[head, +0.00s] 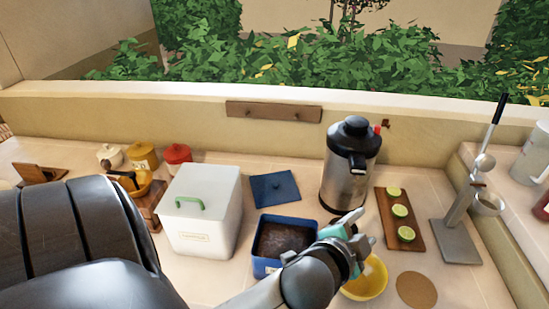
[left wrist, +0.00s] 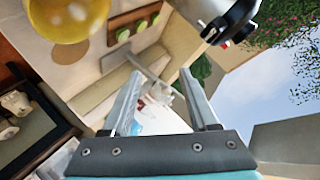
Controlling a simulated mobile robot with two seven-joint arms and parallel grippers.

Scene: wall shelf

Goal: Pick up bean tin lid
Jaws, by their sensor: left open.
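The bean tin lid, a flat dark blue square with a small knob (head: 274,188), lies on the counter behind the open blue tin (head: 268,268). The tin holds dark brown contents. My left gripper (head: 361,228) is open and empty, to the right of the tin and in front of the steel urn, above the yellow bowl. In the left wrist view its two fingers (left wrist: 161,74) stand apart with nothing between them. The lid does not show in the left wrist view. My right gripper is not in view.
A white box with a green handle (head: 201,220) stands left of the lid. The steel urn (head: 347,180) stands to its right. The yellow bowl (head: 371,284) and a board with lime halves (head: 393,213) are at the right. Bare counter lies between box and lid.

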